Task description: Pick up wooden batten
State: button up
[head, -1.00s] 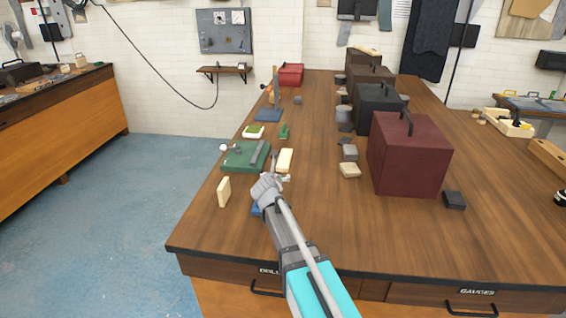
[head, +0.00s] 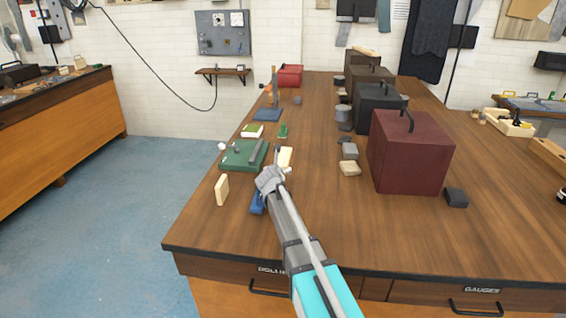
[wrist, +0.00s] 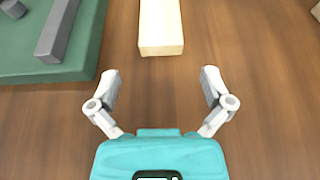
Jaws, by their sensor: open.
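A pale wooden batten (head: 285,157) lies on the wooden workbench, just right of a green plate. In the wrist view the batten (wrist: 161,28) lies at the top centre, its near end showing and its far end cut off. My gripper (wrist: 160,78) is open and empty, with its two fingers apart on either side of bare wood, a little short of the batten's near end. In the head view my gripper (head: 277,162) is over the bench at the batten's near end, and my arm partly hides that area. A second pale block (head: 222,190) stands at the bench's left edge.
The green plate (head: 240,162) with grey parts on it is close to the left of my gripper; it also shows in the wrist view (wrist: 60,73). A blue item (head: 257,203) lies partly behind my arm. A dark red box (head: 408,160) stands to the right.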

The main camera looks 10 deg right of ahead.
aim_at(283, 159)
jog(key=shift+w, duration=0.15)
jog(key=shift+b+x, duration=1)
jog(key=shift+x, duration=1.65)
jog(key=shift+d, duration=0.1)
jog(key=c, duration=1.1)
jog(key=shift+r, duration=0.1)
jog(key=shift+c, duration=0.2)
notch_tip(283, 159, up, 2)
jog(key=p, duration=0.2)
jog(key=shift+r+p, duration=0.2)
jog(key=shift+p, duration=0.15)
jog(key=w+a+r+p, duration=0.7)
jog(key=a+r+p, duration=0.3)
jog(key=a, duration=0.2)
jog(key=shift+r, duration=0.2)
